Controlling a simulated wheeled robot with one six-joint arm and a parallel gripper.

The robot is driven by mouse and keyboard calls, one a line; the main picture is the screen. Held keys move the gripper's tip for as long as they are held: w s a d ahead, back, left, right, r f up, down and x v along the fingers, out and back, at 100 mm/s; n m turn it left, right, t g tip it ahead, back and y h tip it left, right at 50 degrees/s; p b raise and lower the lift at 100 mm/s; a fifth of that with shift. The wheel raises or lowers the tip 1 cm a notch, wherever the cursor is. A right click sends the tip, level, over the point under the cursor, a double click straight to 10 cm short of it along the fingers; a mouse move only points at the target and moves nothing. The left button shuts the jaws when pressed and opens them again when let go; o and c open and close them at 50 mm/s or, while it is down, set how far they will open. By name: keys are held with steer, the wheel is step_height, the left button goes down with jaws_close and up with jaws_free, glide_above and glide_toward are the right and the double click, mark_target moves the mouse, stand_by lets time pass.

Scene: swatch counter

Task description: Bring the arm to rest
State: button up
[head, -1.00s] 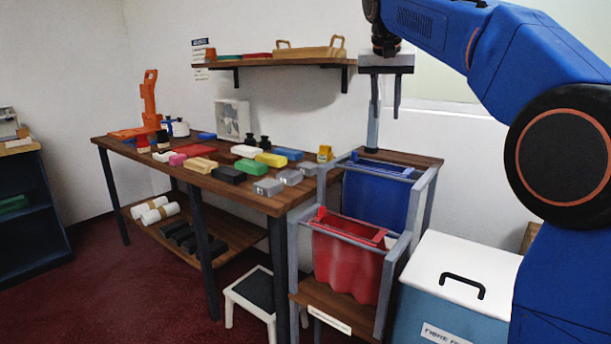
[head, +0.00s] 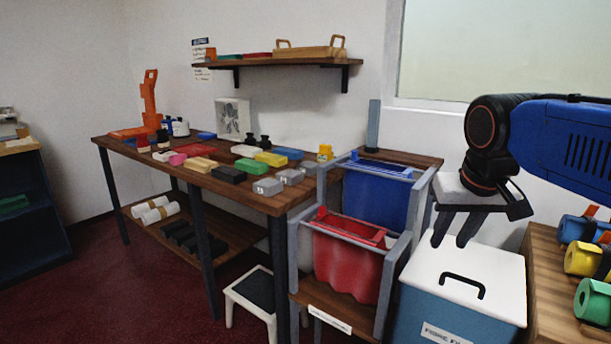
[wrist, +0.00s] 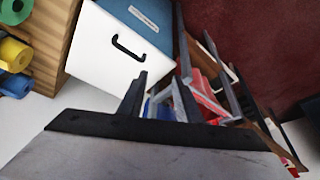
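My gripper (head: 454,239) hangs at the right in the head view, fingers pointing down, above the white lid of the blue box (head: 460,275). Its two fingers stand apart with nothing between them. The wrist view also shows the two spread, empty fingers (wrist: 158,80), with the white lid (wrist: 120,48) and its black handle beyond them. My blue arm reaches in from the right edge of the head view.
A red bin (head: 345,265) and a blue bin (head: 375,200) hang in a grey frame left of the box. The workbench (head: 150,165) carries coloured blocks. A wall shelf (head: 270,63) is above it. Coloured rolls (head: 585,258) lie on a wooden surface at the right.

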steer(key=s+f+n, duration=0.1)
steer(key=s+f, duration=1.2)
steer(key=f, duration=0.3)
steer(key=shift+s+d+f, duration=0.15)
steer(key=shift+d+f, duration=0.2)
steer(key=shift+d, duration=0.05)
steer(key=shift+c, duration=0.3)
